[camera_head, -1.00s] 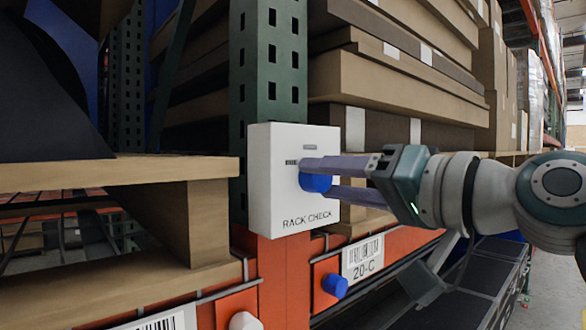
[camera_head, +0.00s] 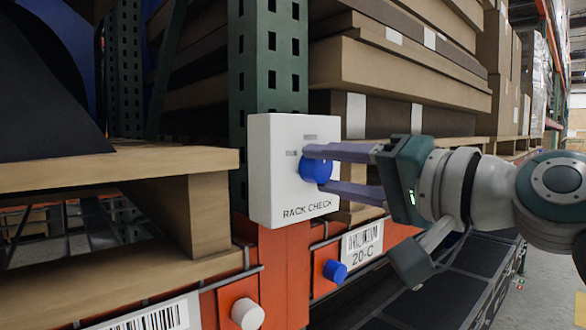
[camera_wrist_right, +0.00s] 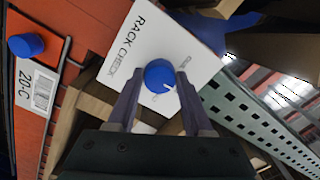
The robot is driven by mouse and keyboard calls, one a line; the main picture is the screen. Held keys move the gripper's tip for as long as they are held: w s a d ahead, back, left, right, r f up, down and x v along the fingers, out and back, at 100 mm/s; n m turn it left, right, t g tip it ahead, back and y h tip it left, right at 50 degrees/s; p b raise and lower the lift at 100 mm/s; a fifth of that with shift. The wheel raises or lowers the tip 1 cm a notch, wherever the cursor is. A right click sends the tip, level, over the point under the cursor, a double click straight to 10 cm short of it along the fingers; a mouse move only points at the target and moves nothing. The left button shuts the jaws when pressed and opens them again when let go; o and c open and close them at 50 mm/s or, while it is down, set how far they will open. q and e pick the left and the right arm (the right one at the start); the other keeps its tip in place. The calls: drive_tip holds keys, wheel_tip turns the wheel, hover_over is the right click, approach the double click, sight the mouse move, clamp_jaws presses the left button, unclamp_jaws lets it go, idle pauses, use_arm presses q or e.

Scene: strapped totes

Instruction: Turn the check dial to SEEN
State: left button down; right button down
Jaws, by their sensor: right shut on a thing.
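The check dial is a round blue knob (camera_head: 314,167) on a white box (camera_head: 265,185) marked RACK CHECK, fixed to the green rack post. My right gripper (camera_head: 316,169) comes in from the right and is shut on the knob, one finger above the other. In the right wrist view the knob (camera_wrist_right: 159,73) sits between the two fingertips (camera_wrist_right: 158,80), with a small white mark on its face. The small labels on the box are too blurred to read, and the fingers partly cover the knob. My left gripper is not in view.
Below the box are an orange beam (camera_head: 284,270), a lower blue knob (camera_head: 335,271), a white knob (camera_head: 247,313) and a 20-C label (camera_head: 362,250). Stacked cartons (camera_head: 410,90) fill the shelf behind my right gripper. A wooden pallet (camera_head: 110,170) stands at left.

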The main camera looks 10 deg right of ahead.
drive_tip(key=shift+d, duration=0.1)
drive_tip(key=shift+c, duration=1.5)
unclamp_jaws()
drive_tip(key=shift+s, duration=0.1)
drive_tip(key=shift+s+d+f+b, duration=0.15)
drive_tip(key=shift+s+d+b, duration=0.05)
drive_tip(key=shift+s+b, duration=0.15)
drive_tip(key=b+v, duration=0.4)
drive_tip(key=v, duration=0.5)
drive_tip(key=shift+b, duration=0.3)
